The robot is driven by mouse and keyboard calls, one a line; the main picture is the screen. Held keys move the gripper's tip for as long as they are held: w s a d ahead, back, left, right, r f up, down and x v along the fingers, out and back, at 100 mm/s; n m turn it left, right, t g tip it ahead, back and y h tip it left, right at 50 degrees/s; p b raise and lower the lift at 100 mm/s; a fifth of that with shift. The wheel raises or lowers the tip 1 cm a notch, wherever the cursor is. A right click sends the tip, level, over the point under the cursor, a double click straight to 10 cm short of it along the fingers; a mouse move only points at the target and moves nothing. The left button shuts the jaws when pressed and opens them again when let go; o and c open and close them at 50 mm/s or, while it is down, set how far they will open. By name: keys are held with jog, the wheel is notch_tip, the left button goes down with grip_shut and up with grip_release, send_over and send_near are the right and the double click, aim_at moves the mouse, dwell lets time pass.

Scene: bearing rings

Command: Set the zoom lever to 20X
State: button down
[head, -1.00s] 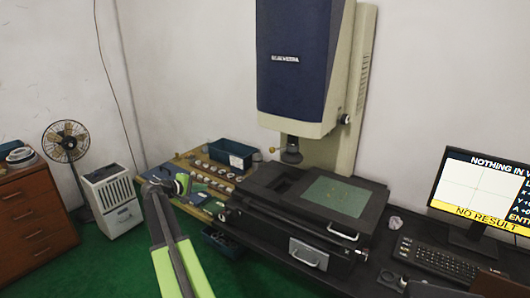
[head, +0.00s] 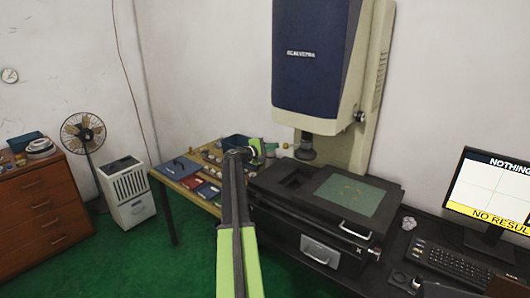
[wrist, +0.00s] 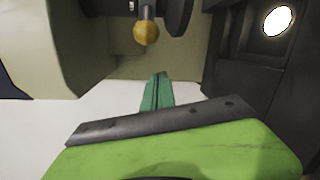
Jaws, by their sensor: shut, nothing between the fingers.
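The zoom lever shows in the wrist view as a short stalk with a brass ball (wrist: 146,33) beside the dark lens barrel (wrist: 178,14). In the head view the ball (head: 285,145) is a tiny spot left of the lens (head: 306,148), under the blue measuring machine (head: 312,60). My gripper (head: 271,149) is just left of the lever in the head view. In the wrist view its teal fingers (wrist: 157,92) are together and empty, below the ball with a visible gap. I cannot read any zoom marking.
The black stage with a green glass plate (head: 350,194) lies below the lens. A wooden table (head: 163,178) with rings and trays stands left. The monitor (head: 488,190) reads "NO RESULT". A keyboard (head: 446,261) lies at right. Green floor is free at lower left.

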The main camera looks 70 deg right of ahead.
jog(key=s+a, duration=0.1)
jog(key=s+a+r+p, duration=0.1)
jog(key=s, duration=0.1)
jog(key=shift+r, duration=0.1)
